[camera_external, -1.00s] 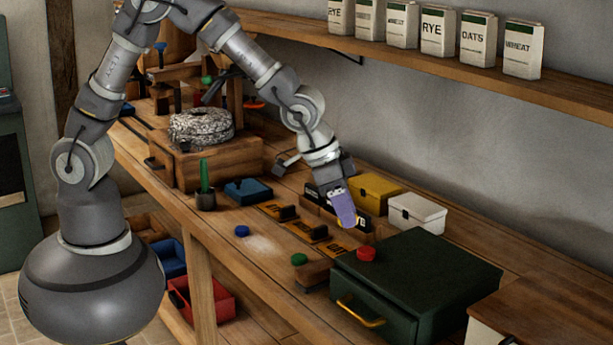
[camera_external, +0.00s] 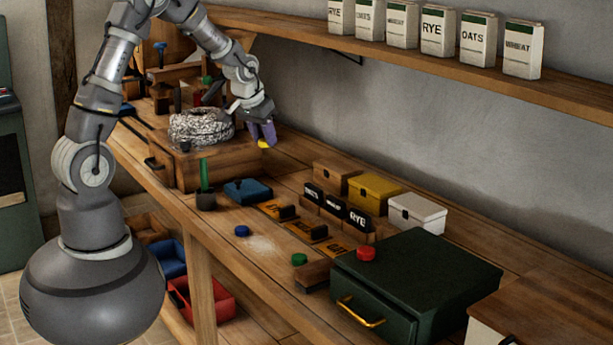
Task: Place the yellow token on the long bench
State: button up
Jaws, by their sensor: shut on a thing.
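My gripper (camera_external: 263,138) is shut on the yellow token (camera_external: 264,143), which shows as a small yellow edge at the fingertips. It is held in the air at the right of the millstone (camera_external: 201,125) and its wooden box (camera_external: 215,160). The long bench (camera_external: 225,222) runs from the back left to the front right, below the gripper. I cannot tell how high the token is above the bench top.
A blue token (camera_external: 242,231), a green token (camera_external: 299,259) and a red token (camera_external: 366,254) lie around. Small boxes, including a yellow box (camera_external: 375,192), stand near the wall. A green drawer cabinet (camera_external: 430,270) fills the front right. Bare bench top shows behind the blue pad (camera_external: 248,190).

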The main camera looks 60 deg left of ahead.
jog(key=shift+n, duration=0.4)
jog(key=a+f, duration=0.1)
jog(key=f, duration=0.4)
jog(key=a+f, duration=0.1)
jog(key=f, duration=0.4)
jog(key=s+a+f, duration=0.1)
jog(key=f, duration=0.4)
jog(key=shift+a, duration=0.35)
jog(key=b, duration=0.3)
send_over(295, 193)
jog(key=s, duration=0.1)
jog(key=shift+d+f, duration=0.1)
jog(key=shift+f, duration=0.65)
notch_tip(295, 193, down, 4)
jog(key=shift+r+b, duration=0.2)
jog(key=shift+b, duration=0.6)
jog(key=shift+r, duration=0.15)
jog(key=o, duration=1)
